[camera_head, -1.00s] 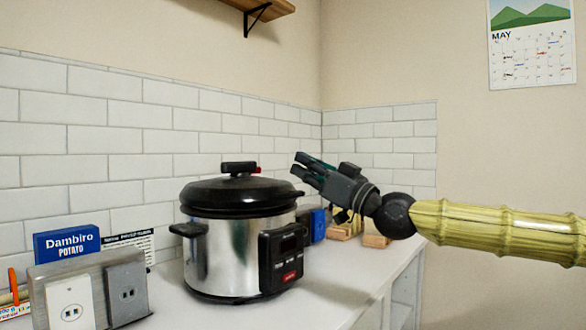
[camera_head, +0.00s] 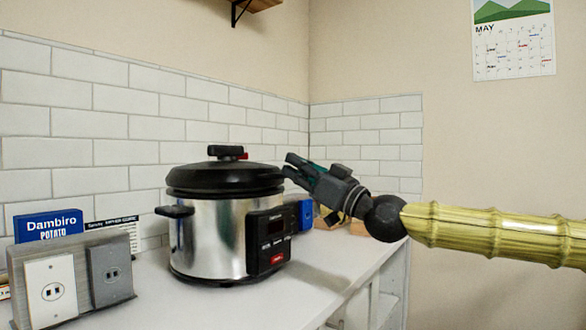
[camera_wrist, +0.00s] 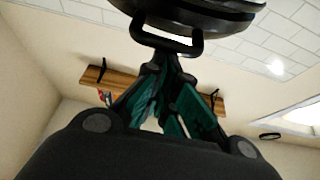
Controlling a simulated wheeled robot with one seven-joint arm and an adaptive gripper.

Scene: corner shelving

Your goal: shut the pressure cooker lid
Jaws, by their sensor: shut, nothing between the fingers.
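The pressure cooker (camera_head: 208,238) is a silver pot with a black control panel, upright on the counter. Its black lid (camera_head: 222,180) lies over the pot's mouth, looking level, with a black knob with a red part on top. I cannot tell whether it is fully seated. My gripper (camera_head: 289,167) is shut and empty, its tips at the lid's right edge. In the wrist view, the fingertips (camera_wrist: 158,62) are close under a black loop handle (camera_wrist: 165,42) below the dark lid rim (camera_wrist: 190,12). I cannot tell whether they touch it.
An outlet block (camera_head: 78,280) and a blue Dambiro potato box (camera_head: 48,225) stand left of the cooker. A blue item (camera_head: 305,213) is behind its right side. The white counter (camera_head: 330,270) is clear in front at right. Tiled walls close off the back.

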